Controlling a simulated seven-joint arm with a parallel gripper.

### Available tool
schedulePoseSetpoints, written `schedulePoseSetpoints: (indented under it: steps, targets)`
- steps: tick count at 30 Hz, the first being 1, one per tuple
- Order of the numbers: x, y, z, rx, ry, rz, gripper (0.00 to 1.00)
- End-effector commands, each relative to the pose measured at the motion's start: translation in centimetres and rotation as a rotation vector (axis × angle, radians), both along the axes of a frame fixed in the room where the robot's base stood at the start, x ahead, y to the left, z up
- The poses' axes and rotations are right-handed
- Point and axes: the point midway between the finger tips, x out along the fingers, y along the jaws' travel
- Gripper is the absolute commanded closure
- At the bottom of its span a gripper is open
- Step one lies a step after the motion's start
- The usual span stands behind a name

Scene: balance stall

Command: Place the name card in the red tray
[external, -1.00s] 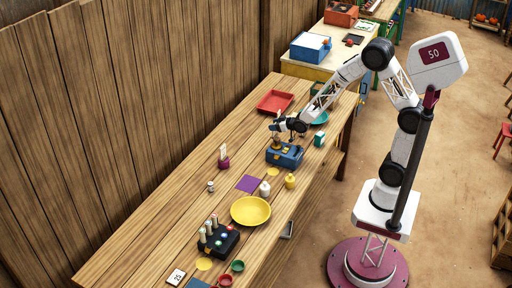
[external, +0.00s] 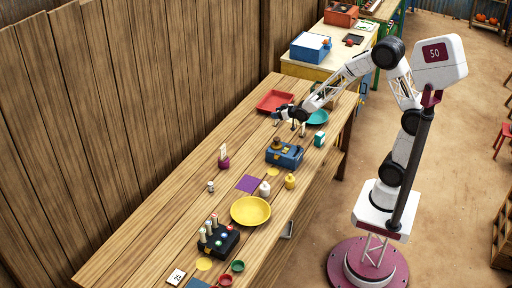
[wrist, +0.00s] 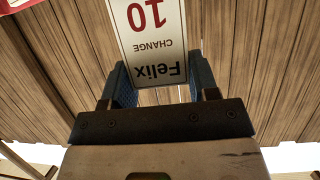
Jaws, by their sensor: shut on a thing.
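In the external view my gripper (external: 285,119) is above the far part of the wooden table, just in front of the red tray (external: 262,109). The card is too small to make out there. A red and white corner (wrist: 14,5) shows at the top left of the wrist view.
A teal bowl (external: 317,118) and a teal box (external: 319,139) stand to the right of my gripper. A blue box (external: 285,156) with a dark knob on top is nearer. A yellow bowl (external: 251,211) is farther forward.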

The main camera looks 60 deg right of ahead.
Motion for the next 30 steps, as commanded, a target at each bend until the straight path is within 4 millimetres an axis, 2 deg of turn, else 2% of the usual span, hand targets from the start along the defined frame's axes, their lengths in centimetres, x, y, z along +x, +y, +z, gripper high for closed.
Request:
schedulePoseSetpoints:
  steps: [10, 21, 30]
  targets:
    - [0.2, -8.8, 0.0, -0.001, -0.002, -0.130, 0.81]
    - [-0.9, -18.5, 0.0, 0.000, 0.000, -0.271, 0.81]
    - [-2.1, -23.8, -0.1, 0.000, 0.000, -0.347, 0.81]
